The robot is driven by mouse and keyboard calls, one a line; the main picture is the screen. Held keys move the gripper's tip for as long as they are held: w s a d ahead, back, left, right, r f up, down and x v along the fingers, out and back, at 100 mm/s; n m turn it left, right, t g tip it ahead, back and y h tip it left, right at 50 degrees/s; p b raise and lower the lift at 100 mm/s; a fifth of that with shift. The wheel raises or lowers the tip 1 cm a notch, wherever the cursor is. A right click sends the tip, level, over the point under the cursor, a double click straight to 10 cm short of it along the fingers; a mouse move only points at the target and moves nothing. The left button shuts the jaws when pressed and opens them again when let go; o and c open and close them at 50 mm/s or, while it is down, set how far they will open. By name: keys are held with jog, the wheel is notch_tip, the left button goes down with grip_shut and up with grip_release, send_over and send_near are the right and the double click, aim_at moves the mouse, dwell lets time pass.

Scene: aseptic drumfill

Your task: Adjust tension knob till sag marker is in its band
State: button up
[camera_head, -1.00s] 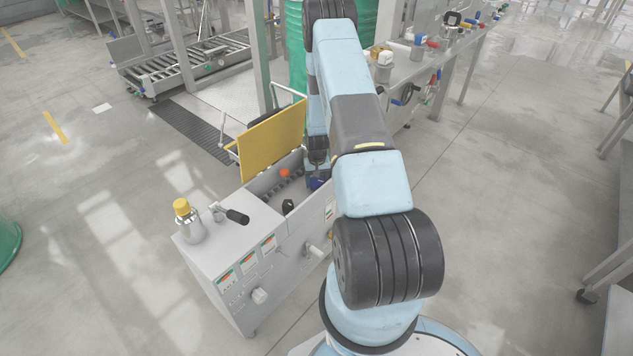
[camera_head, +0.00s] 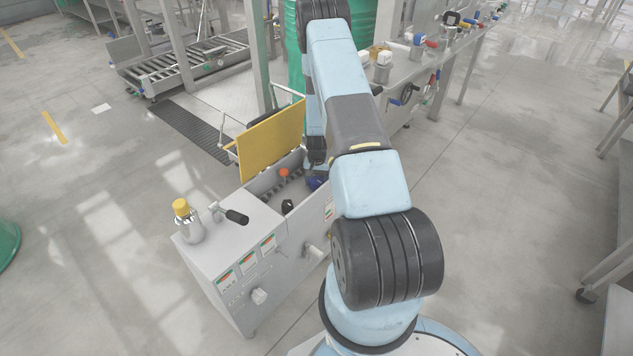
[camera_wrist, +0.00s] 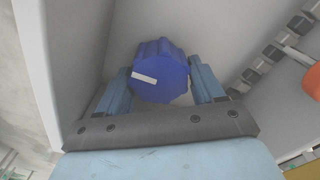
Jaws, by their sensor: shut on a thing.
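The blue tension knob (camera_wrist: 160,72) has a lobed rim and a short white mark on its face. In the wrist view it sits between the two fingers of my gripper (camera_wrist: 162,82), which is shut on it. In the head view a bit of the blue knob (camera_head: 313,183) shows inside the open grey cabinet (camera_head: 228,272), and my arm hides most of my gripper. An orange round part (camera_head: 284,172) stands inside the cabinet, beside a dark chain-like row (camera_wrist: 262,66). I cannot make out a sag marker or its band.
The yellow lid (camera_head: 270,140) stands open behind the cabinet. A black-handled lever (camera_head: 236,216) and a yellow-capped bottle (camera_head: 186,220) are on the cabinet top. Cabinet walls lie close around my gripper. A bench with valves (camera_head: 415,75) stands behind my arm.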

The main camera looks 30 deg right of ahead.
aim_at(317, 179)
jog(key=o, duration=1)
jog(key=shift+c, duration=0.2)
notch_tip(317, 179, up, 14)
jog(key=shift+f, duration=0.15)
